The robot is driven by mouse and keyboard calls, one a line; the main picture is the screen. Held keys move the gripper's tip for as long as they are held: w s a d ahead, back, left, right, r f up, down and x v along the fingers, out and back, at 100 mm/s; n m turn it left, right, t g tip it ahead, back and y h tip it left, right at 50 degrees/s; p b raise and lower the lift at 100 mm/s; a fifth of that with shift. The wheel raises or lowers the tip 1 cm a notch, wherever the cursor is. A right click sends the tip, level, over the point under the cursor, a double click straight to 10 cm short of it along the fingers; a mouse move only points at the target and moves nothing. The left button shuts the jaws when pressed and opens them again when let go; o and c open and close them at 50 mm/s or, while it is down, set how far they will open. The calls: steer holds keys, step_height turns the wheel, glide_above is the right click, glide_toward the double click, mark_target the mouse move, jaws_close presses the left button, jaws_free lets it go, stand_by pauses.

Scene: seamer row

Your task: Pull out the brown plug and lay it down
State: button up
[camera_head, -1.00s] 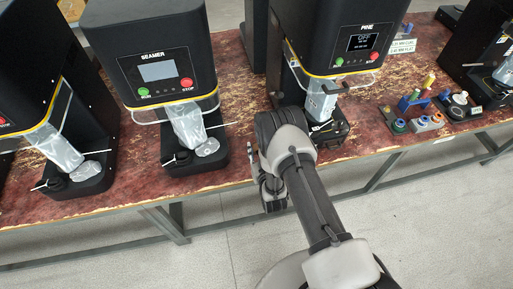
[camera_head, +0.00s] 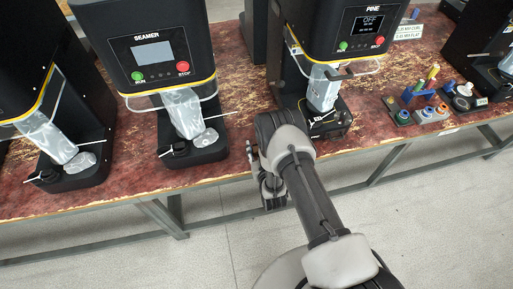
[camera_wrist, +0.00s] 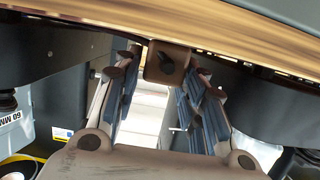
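In the wrist view, a small brown square block (camera_wrist: 154,73) with a dark round spot sits just under the wooden table edge. It looks like the brown plug, but I cannot tell how it is seated. My gripper (camera_wrist: 163,82) is open, its blue-padded fingers on either side of the block with gaps between. No grip on it shows. In the head view my gripper (camera_head: 262,180) hangs at the table's front edge, below and left of the PINE machine (camera_head: 335,30). The brown plug cannot be made out there; my arm may hide it.
The SEAMER machine (camera_head: 147,45) stands left of the PINE machine on the worn red-brown table (camera_head: 235,115). Small coloured parts in a grey holder (camera_head: 430,115) lie to the right. Metal table legs and rails (camera_head: 160,215) run below the edge. The floor in front is clear.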

steer(key=shift+o, duration=1.2)
steer(key=shift+s, duration=0.15)
steer(key=v, duration=1.1)
steer(key=shift+s+r, duration=0.15)
steer(key=shift+s, duration=0.2)
steer(key=shift+d, duration=0.1)
